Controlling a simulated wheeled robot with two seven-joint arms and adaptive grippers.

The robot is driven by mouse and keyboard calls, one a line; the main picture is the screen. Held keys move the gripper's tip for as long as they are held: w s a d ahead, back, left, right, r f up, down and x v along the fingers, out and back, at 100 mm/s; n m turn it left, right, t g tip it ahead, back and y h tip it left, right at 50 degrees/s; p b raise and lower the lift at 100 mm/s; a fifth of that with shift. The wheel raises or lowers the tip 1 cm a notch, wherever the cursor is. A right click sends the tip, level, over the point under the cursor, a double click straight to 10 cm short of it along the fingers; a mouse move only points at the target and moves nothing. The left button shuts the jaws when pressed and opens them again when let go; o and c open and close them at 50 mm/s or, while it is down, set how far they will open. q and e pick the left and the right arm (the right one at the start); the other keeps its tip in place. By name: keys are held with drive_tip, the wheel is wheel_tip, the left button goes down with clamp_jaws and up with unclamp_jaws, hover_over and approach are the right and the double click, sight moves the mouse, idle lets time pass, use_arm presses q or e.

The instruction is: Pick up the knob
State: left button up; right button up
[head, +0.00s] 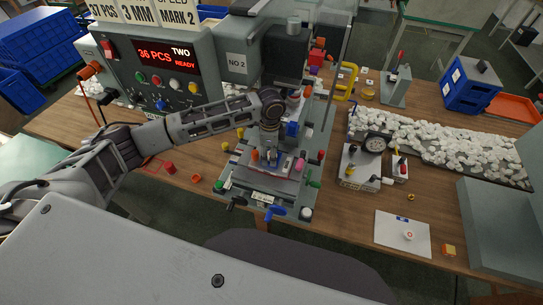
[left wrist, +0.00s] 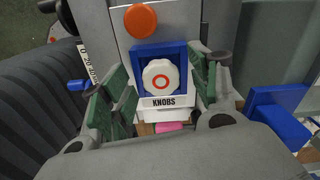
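The knob (left wrist: 160,76), white and scalloped with a red ring on its face, shows in the left wrist view inside a blue-framed holder (left wrist: 146,49) with a label reading KNOBS. My left gripper (left wrist: 158,95) is open, with one green-padded finger on each side of the knob and holder. I cannot tell whether the pads touch anything. In the head view my left gripper (head: 270,150) is over the middle of the pad printer (head: 244,180), and my arm hides the knob there. My right gripper is not in view.
Colored handles and knobs stick out around the printer. A control box (head: 160,65) stands to its left. Right of it are a dial gauge fixture (head: 358,168), a long tray of white knobs (head: 450,145) and a white sheet (head: 390,230) with one marked knob.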

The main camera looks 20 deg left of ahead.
use_arm(q)
drive_tip(key=c, duration=0.8)
wheel_tip(320, 180, up, 8)
drive_tip(key=shift+r+b, duration=0.25)
drive_tip(key=shift+b, duration=0.55)
drive_tip(key=shift+r, duration=0.75)
